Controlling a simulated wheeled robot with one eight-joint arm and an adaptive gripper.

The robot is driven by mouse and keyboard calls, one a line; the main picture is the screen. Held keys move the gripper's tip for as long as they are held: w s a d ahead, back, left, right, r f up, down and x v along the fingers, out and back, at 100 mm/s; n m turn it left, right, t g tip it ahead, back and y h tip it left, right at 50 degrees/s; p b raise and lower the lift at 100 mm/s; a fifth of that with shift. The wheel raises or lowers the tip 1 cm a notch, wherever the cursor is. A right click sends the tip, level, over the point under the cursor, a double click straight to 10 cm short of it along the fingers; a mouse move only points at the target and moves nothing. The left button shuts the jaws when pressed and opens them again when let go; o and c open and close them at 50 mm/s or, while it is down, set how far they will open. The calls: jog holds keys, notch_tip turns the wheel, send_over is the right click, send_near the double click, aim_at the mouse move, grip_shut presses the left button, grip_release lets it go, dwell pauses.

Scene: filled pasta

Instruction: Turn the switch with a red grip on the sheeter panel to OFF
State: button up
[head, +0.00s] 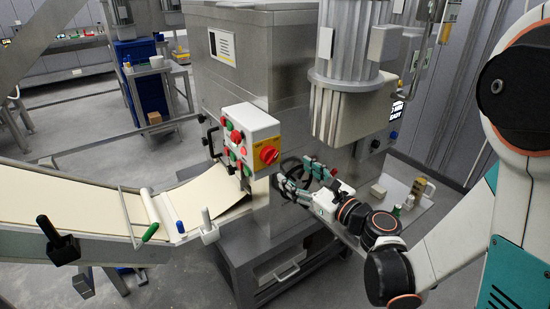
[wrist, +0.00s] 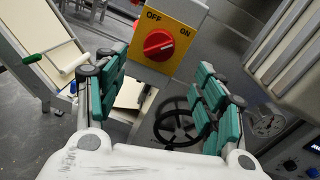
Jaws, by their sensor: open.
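The sheeter panel (head: 249,122) is a pale box on the machine's side, with a red-grip switch (head: 268,154) on its right face. In the wrist view the red switch (wrist: 158,45) sits on a yellow plate (wrist: 178,58), with OFF at upper left and ON at upper right. A pale mark across the grip slopes slightly up to the right, towards the ON side. My gripper (head: 296,174) is open and empty, below and right of the switch in the head view. In the wrist view the switch shows beyond and above the gap between the green-padded fingers (wrist: 161,82), apart from them.
A black handwheel (wrist: 176,125) lies behind the gap between my fingers. Several red and green buttons (head: 232,139) are on the panel's other face. The dough conveyor (head: 75,198) runs left. A large grey cylinder (head: 346,95) stands right of the panel.

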aim_at(274, 159)
jog(key=b+x, duration=0.1)
jog(key=x, duration=0.9)
jog(key=c, duration=1.1)
